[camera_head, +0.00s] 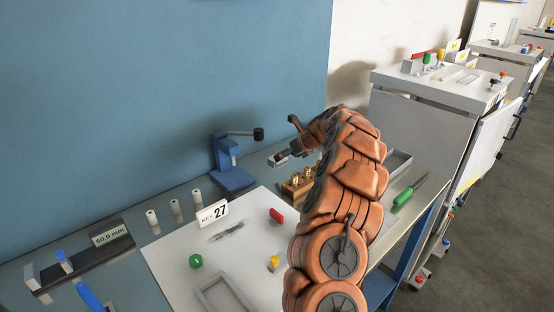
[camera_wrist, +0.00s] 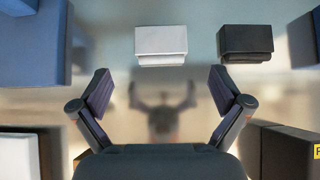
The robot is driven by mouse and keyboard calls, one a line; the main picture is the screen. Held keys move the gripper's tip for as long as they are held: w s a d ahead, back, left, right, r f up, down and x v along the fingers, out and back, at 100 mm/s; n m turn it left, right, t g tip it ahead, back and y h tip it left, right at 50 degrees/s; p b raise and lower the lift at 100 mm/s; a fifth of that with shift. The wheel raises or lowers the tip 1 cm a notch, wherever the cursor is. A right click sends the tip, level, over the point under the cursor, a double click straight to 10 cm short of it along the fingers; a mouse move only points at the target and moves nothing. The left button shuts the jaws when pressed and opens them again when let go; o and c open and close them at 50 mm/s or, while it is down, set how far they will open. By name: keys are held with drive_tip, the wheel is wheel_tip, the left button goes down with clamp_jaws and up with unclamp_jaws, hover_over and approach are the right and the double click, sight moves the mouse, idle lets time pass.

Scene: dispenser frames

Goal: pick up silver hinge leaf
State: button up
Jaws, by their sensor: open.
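The silver hinge leaf is probably the pale, block-like piece (camera_wrist: 161,42) at the top middle of the wrist view, with a narrower lower step. A similar black piece (camera_wrist: 246,40) lies to its right. My gripper (camera_wrist: 160,85) is open, with its fingers spread either side of the pale piece's line and nothing between them. The pale piece lies beyond the fingertips, apart from them. My arm hides part of this area.
A blue lever press (camera_head: 232,176) stands left of my gripper. A wooden block with brass pieces (camera_head: 296,186) is just in front. A grey tray (camera_head: 397,162) and green screwdriver (camera_head: 409,194) lie to the right. The blue wall (camera_head: 160,90) is close behind.

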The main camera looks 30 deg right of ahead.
sight(282, 163)
drive_tip(key=shift+p+x, duration=0.6)
drive_tip(key=shift+x, duration=1.8)
drive_tip(key=shift+d, duration=0.15)
drive_tip(key=c, duration=1.3)
